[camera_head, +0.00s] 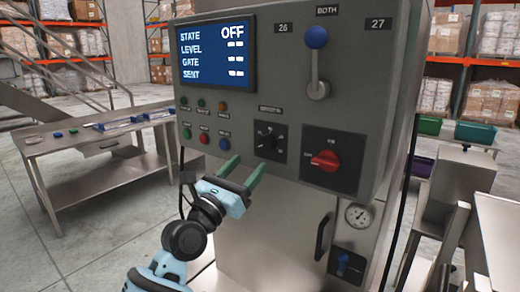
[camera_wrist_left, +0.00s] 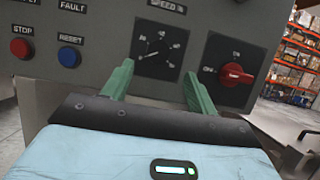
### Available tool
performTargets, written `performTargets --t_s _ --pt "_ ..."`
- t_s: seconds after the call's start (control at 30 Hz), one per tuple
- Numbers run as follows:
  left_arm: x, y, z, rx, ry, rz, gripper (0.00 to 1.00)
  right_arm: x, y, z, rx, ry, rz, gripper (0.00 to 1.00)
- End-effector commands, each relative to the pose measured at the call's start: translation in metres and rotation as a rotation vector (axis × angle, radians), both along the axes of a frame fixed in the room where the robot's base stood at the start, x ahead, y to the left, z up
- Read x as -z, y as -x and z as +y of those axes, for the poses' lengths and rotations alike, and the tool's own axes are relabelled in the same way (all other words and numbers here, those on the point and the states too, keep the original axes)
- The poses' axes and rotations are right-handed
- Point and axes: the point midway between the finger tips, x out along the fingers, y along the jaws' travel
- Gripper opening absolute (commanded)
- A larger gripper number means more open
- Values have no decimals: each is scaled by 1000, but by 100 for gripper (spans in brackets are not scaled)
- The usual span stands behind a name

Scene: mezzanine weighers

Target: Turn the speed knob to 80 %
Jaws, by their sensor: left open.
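The black speed knob (camera_head: 267,142) is on a dark dial plate in the middle of the grey control panel (camera_head: 285,100). In the left wrist view the speed dial (camera_wrist_left: 155,52) shows a light pointer line toward the lower left; its numbers are too small to read surely. My left gripper (camera_head: 243,171) is open, its green fingers pointing at the panel just below and left of the knob, apart from it. In the left wrist view its fingers (camera_wrist_left: 158,88) stand either side below the dial, with nothing between them. My right gripper is not in view.
A red rotary switch (camera_head: 325,160) is right of the knob. A blue-topped lever (camera_head: 316,62) stands above. Red and blue buttons (camera_head: 224,144) are to the left. The screen (camera_head: 215,55) reads STATE OFF. A steel table (camera_head: 100,150) stands at left.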

Motion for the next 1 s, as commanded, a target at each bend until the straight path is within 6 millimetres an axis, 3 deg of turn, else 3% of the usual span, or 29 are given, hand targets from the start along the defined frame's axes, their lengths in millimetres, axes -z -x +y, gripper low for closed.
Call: performTargets --t_s 0.5,0.93,1.0 --pt "-24 -47 -34 -1 -3 -1 58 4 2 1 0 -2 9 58" --pt "-27 -52 -38 -2 -2 -1 58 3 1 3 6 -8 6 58" --pt "-27 -52 -38 -2 -2 -1 49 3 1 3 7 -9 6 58"
